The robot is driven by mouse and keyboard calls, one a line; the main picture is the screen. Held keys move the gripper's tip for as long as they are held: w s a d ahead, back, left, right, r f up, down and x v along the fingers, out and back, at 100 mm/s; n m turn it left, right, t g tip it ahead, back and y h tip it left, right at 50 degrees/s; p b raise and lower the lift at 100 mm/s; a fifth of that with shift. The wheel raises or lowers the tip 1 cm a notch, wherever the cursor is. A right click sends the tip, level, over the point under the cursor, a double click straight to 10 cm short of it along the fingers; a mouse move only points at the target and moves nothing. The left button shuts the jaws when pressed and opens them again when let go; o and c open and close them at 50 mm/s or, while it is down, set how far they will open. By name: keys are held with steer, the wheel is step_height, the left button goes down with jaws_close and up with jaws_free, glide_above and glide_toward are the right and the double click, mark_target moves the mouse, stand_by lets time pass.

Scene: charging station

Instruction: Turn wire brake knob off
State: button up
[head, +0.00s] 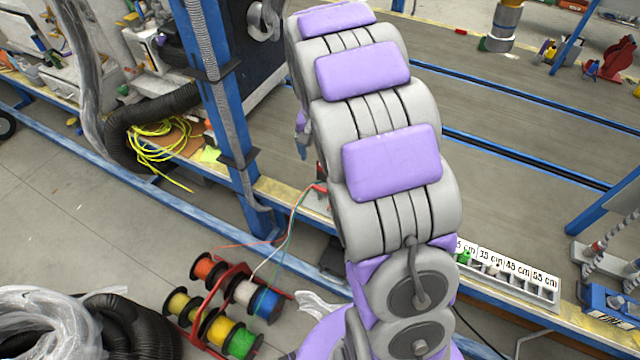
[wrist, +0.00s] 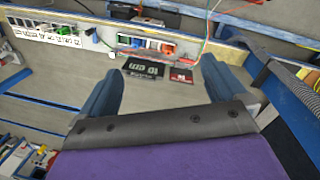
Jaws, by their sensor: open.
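The wire brake knob cannot be picked out for certain in either view. In the wrist view a small fixture with green, orange and blue parts (wrist: 150,44) sits at the bench edge, with thin red and green wires beside it. A black sign (wrist: 144,69) and a small red sign (wrist: 182,75) lie nearer to me. My gripper (wrist: 163,72) is open and empty, its two blue fingers spread to either side of the signs. In the head view my arm hides most of the gripper; a bit of blue finger shows at the arm's left side.
A red rack with several coloured wire spools (head: 228,305) stands on the floor at lower left. A blue post (head: 222,110) rises left of my arm. A labelled cm tray (head: 510,270) sits on the bench edge at right.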

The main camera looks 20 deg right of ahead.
steer(key=w+d+f+m, duration=0.1)
steer(key=w+d+f, duration=0.2)
steer(key=w+f, duration=0.15)
steer(key=m+t+p, duration=0.1)
steer(key=m+p, duration=0.1)
steer(key=m, duration=0.1)
glide_above(319, 188)
step_height(319, 188, down, 19)
steer(key=shift+y, duration=0.4)
step_height(319, 188, down, 15)
steer(key=b, duration=0.4)
steer(key=shift+d+f, duration=0.1)
steer(key=shift+f, duration=0.05)
steer(key=shift+d+f, duration=0.1)
steer(key=shift+f, duration=0.4)
steer(key=c, duration=1.1)
